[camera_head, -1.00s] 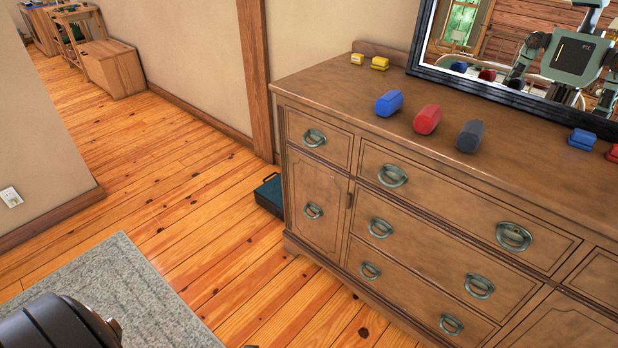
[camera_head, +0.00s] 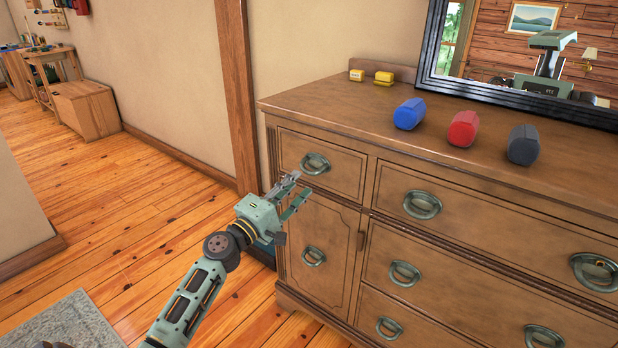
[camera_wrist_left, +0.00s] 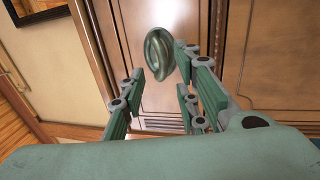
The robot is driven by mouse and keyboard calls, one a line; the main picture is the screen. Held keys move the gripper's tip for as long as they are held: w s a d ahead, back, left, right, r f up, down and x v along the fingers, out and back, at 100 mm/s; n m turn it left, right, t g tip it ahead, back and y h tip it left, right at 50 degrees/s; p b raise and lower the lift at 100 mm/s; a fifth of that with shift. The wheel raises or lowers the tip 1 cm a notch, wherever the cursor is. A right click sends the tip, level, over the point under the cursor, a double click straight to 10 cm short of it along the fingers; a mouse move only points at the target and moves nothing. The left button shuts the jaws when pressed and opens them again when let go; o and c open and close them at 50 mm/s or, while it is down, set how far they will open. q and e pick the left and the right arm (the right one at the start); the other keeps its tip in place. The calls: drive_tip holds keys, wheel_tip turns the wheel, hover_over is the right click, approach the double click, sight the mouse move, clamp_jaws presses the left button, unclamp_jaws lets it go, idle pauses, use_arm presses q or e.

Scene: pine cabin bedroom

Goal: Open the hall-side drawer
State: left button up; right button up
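The hall-side drawer (camera_head: 336,165) is the small top left drawer of the brown dresser, and its front sits flush and closed. Its oval metal handle (camera_head: 315,163) hangs at the middle of the front. My left gripper (camera_head: 294,190) is in front of the dresser, just below and left of this handle. In the left wrist view, the handle (camera_wrist_left: 158,55) shows ahead between the spread fingers of my left gripper (camera_wrist_left: 160,78), which are open and empty. No contact with the handle is visible. My right gripper is out of view.
A mirror (camera_head: 520,95) stands at the back. A cabinet door (camera_head: 318,240) is below the drawer. Wooden floor (camera_head: 140,220) is clear to the left.

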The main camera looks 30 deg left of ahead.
sight(309, 171)
use_arm(q)
drive_tip(key=x, duration=0.7)
clamp_jaws()
drive_tip(key=shift+f, duration=0.1)
idle(0.5)
